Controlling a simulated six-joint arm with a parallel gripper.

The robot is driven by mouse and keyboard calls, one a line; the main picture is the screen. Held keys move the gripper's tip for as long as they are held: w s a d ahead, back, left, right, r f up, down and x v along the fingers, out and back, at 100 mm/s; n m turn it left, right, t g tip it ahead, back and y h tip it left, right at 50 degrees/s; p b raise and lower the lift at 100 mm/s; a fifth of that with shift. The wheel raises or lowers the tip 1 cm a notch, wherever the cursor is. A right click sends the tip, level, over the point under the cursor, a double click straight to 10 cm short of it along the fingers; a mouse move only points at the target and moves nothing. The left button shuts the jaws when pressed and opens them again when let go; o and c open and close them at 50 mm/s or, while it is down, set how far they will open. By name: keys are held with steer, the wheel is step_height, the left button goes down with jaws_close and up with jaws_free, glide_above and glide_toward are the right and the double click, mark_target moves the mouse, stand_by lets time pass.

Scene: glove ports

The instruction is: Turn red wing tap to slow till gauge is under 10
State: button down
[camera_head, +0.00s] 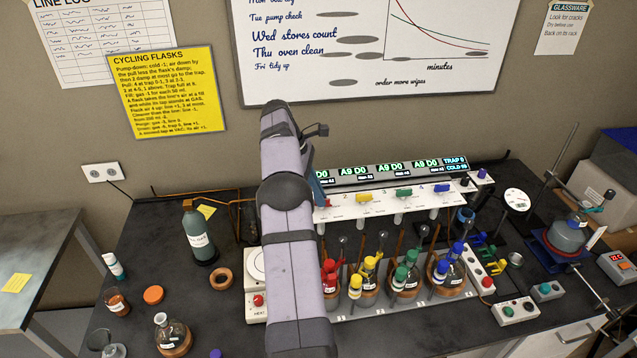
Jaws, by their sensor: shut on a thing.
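The red wing tap (327,203) sits at the left end of the white manifold panel (380,211); only a small part of it shows beside my arm. My gripper (319,194) is largely hidden behind my arm, with a bluish part showing at the tap. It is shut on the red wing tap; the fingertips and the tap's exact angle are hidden. A round white gauge (517,199) stands right of the panel; its needle is too small to read.
Yellow (364,198), green (403,191) and blue (441,187) taps line the panel, under a lit display (400,174). Flasks with coloured clips stand close below. A dark bottle (199,236) stands left. The bench's front left holds small jars and a cork ring (221,279).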

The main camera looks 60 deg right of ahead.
steer(key=shift+d+m, duration=0.1)
steer(key=shift+m, duration=0.7)
steer(key=shift+y, duration=0.3)
steer(key=c, duration=1.8)
jaws_free()
steer(key=shift+n, duration=0.5)
steer(key=n+b, duration=0.1)
steer(key=b, duration=0.1)
steer(key=shift+f+b, duration=0.3)
steer(key=n+h+b, duration=0.1)
steer(key=b, duration=0.2)
steer(key=n+b, duration=0.1)
steer(key=b, duration=0.5)
steer(key=shift+a+n+t+h, duration=0.2)
steer(key=shift+n+t+h, duration=0.1)
steer(key=shift+n, duration=0.1)
